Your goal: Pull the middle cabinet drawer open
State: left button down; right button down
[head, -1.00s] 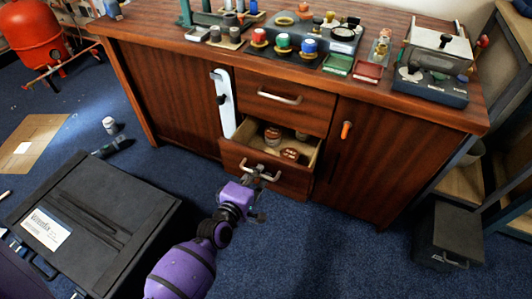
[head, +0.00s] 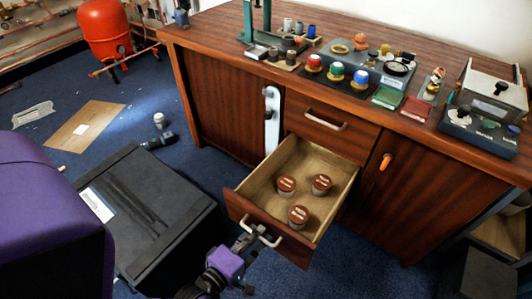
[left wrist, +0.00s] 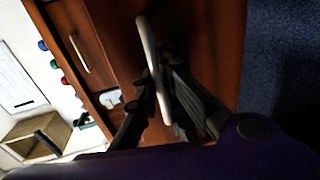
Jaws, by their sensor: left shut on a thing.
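The middle drawer (head: 285,205) of the wooden cabinet stands pulled well out below a shut top drawer (head: 328,124). Three round brown-lidded tins lie inside it, one of them near the front (head: 298,216). My left gripper (head: 248,240) is at the drawer's light bar handle (head: 268,238), at the left part of the front. In the left wrist view, the handle (left wrist: 155,70) runs between the fingers of the left gripper (left wrist: 165,95), which is shut on it. My right gripper is not in view.
A black case (head: 150,205) lies on the blue floor left of the drawer. The cabinet top (head: 215,35) carries jars, trays and instruments. An orange handle (head: 385,161) marks the right door. Carpet is free right of the drawer.

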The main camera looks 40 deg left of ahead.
pick_arm(q)
jog(key=shift+s, duration=0.1)
jog(key=c, duration=2.1)
grip_release()
jog(key=s, duration=0.4)
jog(key=s+r, duration=0.1)
jog(key=s, duration=0.3)
jog(key=s+r, duration=0.1)
jog(key=s, duration=0.3)
jog(key=shift+a+r, duration=0.15)
jog(key=shift+a, duration=0.05)
jog(key=shift+w, duration=0.1)
